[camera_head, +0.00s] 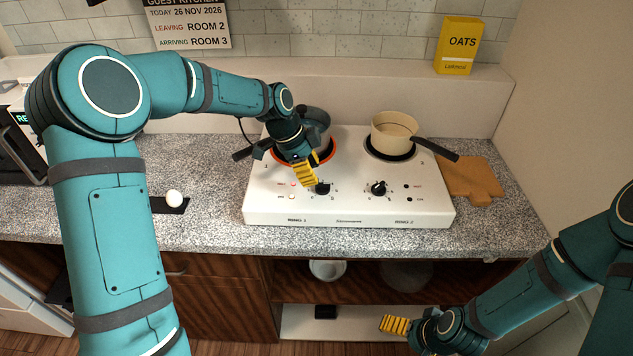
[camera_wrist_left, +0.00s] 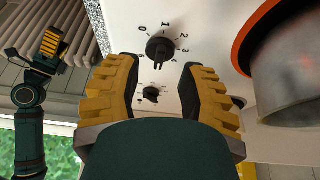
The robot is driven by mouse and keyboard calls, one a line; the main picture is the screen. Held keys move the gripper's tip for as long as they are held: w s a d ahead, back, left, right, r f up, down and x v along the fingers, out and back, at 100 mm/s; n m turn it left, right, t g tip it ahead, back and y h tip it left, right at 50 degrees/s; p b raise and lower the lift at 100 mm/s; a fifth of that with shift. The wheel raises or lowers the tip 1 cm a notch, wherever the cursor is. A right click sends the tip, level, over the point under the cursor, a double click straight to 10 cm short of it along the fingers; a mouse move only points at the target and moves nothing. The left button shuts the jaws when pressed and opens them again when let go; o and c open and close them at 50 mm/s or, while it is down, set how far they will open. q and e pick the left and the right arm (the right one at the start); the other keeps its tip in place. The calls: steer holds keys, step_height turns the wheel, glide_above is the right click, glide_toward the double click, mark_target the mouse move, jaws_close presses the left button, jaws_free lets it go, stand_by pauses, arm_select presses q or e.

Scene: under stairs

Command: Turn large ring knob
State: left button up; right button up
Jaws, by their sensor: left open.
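A white two-ring hob (camera_head: 348,216) stands on the counter. Its left black knob (camera_head: 322,188) sits below the ring with a glowing orange-red rim (camera_head: 333,150); its right black knob (camera_head: 379,188) is below the other ring. My left gripper (camera_head: 308,173) hangs over the left knob, open and empty. In the left wrist view that knob (camera_wrist_left: 160,48), with numbers around it, shows beyond the gap between the fingers (camera_wrist_left: 164,90), apart from them. The other knob (camera_wrist_left: 151,94) shows between the fingers. My right gripper (camera_head: 396,325) is low, before the shelves.
A dark pot (camera_head: 315,122) stands on the glowing ring, close to my left wrist. A cream pan (camera_head: 395,130) stands on the right ring, its handle pointing right. A wooden board (camera_head: 470,180) lies right of the hob. An oats box (camera_head: 458,46) stands on the back ledge.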

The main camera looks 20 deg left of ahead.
mark_target(323, 187)
arm_select(q)
steer(key=shift+x, duration=1.95)
jaws_close()
